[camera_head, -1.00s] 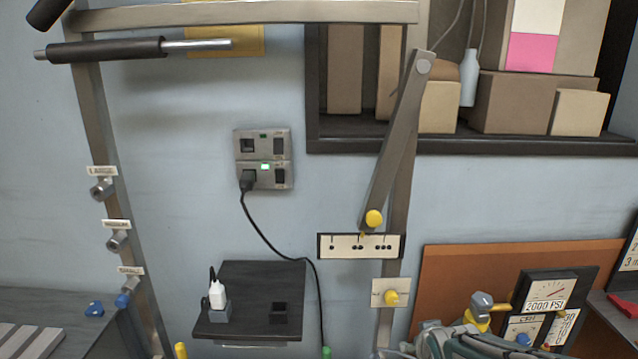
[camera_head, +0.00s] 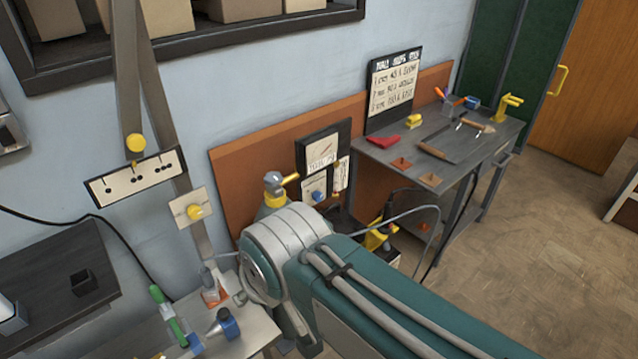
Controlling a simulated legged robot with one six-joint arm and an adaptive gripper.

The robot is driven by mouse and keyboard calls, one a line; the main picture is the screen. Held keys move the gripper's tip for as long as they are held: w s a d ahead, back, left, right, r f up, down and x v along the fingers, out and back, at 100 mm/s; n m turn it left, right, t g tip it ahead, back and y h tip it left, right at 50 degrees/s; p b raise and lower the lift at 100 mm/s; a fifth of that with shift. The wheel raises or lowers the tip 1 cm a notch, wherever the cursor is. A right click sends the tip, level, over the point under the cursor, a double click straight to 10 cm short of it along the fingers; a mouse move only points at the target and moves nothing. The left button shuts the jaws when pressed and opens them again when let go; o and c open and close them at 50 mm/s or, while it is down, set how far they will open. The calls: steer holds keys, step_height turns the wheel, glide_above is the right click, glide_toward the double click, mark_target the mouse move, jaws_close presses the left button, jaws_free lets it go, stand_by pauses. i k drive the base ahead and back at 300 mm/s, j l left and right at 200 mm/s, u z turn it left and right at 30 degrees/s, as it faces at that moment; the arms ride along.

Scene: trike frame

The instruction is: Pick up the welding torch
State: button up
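I cannot pick out the welding torch for certain. A yellow piece (camera_head: 378,238) with a grey hose sits low beside the metal workbench (camera_head: 465,150), partly hidden behind my arm; I cannot tell whether it is the torch. My teal and grey arm crosses the lower middle of the view. My gripper is not clearly visible.
A gas cylinder top (camera_head: 274,188) and a pressure gauge panel (camera_head: 322,158) stand behind my arm. A small table (camera_head: 245,335) at lower left holds several tools. A dark shelf (camera_head: 60,285) juts from the wall. The wooden floor (camera_head: 545,225) at right is clear.

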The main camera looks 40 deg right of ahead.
mark_target(389, 206)
steer(key=z, duration=1.8)
steer(key=u, duration=0.45)
steer(key=k+j+u, duration=0.1)
steer(key=u, duration=0.35)
steer(key=j+u, duration=0.15)
steer(key=u, duration=0.35)
steer(key=j+u, duration=0.1)
steer(key=u, duration=0.35)
steer(key=j+u, duration=0.1)
steer(key=u, duration=0.35)
steer(key=z, duration=2.35)
steer(key=u, duration=0.3)
